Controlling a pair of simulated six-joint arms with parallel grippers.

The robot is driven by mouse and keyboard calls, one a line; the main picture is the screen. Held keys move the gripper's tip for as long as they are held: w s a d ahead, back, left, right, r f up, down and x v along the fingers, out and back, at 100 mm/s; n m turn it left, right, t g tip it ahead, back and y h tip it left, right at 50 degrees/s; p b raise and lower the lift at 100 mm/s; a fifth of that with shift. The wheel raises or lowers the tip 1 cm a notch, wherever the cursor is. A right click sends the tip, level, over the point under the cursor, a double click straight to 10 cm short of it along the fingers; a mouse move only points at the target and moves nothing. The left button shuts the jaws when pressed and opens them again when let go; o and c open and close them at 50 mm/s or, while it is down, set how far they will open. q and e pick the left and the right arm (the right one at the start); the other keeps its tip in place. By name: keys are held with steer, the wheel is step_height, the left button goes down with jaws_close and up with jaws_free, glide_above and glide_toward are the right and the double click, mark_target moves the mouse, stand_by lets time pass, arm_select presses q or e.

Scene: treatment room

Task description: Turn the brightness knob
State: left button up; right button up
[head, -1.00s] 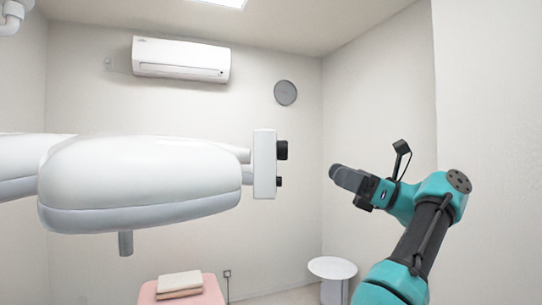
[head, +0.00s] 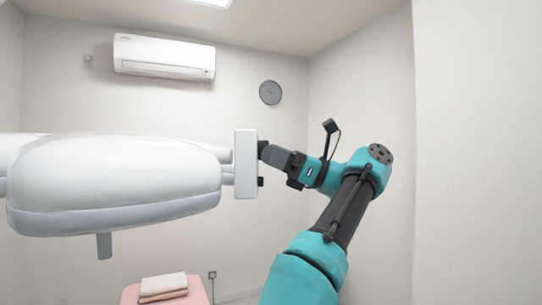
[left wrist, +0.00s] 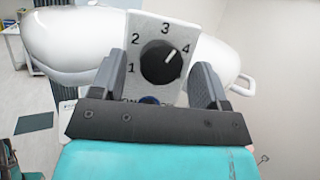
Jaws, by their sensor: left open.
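The brightness knob (left wrist: 160,64) is a round black dial on a white panel marked 1 to 4. Its white pointer line points up and right, between 3 and 4, closer to 4. In the head view the knob (head: 262,146) sticks out from the panel's right face. My left gripper (head: 267,151) is at the knob in the head view. In the left wrist view its open fingers (left wrist: 160,77) stand on either side of the knob, with gaps visible. A smaller dark blue knob (left wrist: 149,100) below is partly hidden by the gripper body. My right gripper is not in view.
The panel (head: 245,165) is on the end of a large white lamp head (head: 115,185). A smaller black knob (head: 260,182) sits below on the same face. A pink surface with folded towels (head: 163,286) is below. Free room lies right of the arm.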

arm_select(q)
steer(key=shift+c, duration=0.3)
steer(key=c, duration=0.9)
steer(key=shift+o, duration=0.2)
steer(key=shift+n+g, duration=0.6)
steer(key=shift+n, duration=0.4)
steer(key=o, duration=0.9)
